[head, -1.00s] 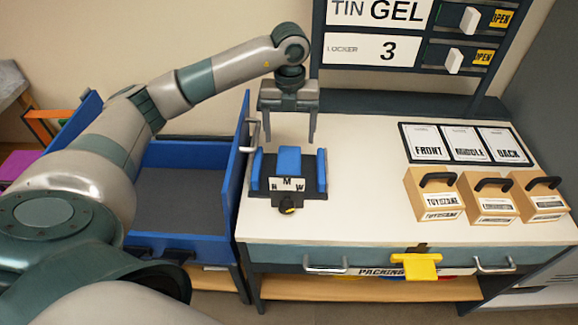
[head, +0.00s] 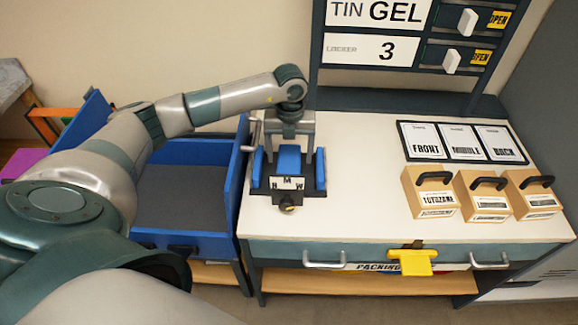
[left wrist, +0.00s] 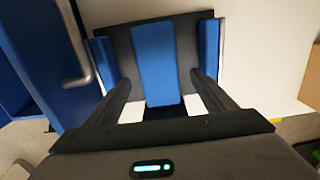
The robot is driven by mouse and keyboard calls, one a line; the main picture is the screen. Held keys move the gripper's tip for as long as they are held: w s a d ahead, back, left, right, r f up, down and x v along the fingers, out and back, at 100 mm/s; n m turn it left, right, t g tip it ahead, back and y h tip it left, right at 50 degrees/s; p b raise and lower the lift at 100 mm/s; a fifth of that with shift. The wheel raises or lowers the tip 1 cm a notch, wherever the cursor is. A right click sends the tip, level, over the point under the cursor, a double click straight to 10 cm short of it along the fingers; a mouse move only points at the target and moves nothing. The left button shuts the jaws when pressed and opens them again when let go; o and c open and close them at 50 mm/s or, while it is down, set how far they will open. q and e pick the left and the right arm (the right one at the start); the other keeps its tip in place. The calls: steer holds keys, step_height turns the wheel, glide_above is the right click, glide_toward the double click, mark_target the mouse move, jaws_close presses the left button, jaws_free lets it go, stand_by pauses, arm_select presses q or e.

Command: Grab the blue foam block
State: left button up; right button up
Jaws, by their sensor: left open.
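The blue foam block (head: 289,162) sits upright in the middle of a dark fixture on the white worktop. In the left wrist view the block (left wrist: 154,60) lies between the two spread fingers, with gaps to both. Whether the fingertips touch the fixture is hidden. My right gripper is not in view.
A blue open drawer box (head: 185,195) stands left of the worktop, its tall side wall close to the fixture. Cardboard boxes with black handles (head: 483,193) and a FRONT, MIDDLE, BACK board (head: 463,142) are at the right. Clear worktop lies between.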

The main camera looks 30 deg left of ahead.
mark_target(289, 161)
arm_select(q)
steer(key=shift+w+a+f+p, duration=0.1)
steer(key=shift+a+f+p, duration=0.05)
steer(key=shift+f+p, duration=0.45)
steer(key=f, duration=0.1)
steer(key=f+p, duration=0.1)
steer(key=f, duration=0.1)
steer(key=shift+w+a, duration=0.1)
steer(key=shift+w, duration=0.1)
steer(key=shift+f, duration=0.45)
steer(key=c, duration=1.2)
steer(key=shift+o, duration=0.2)
steer(key=shift+r, duration=0.1)
step_height(289, 161, up, 9)
steer(key=b, duration=0.3)
steer(key=shift+r, duration=0.45)
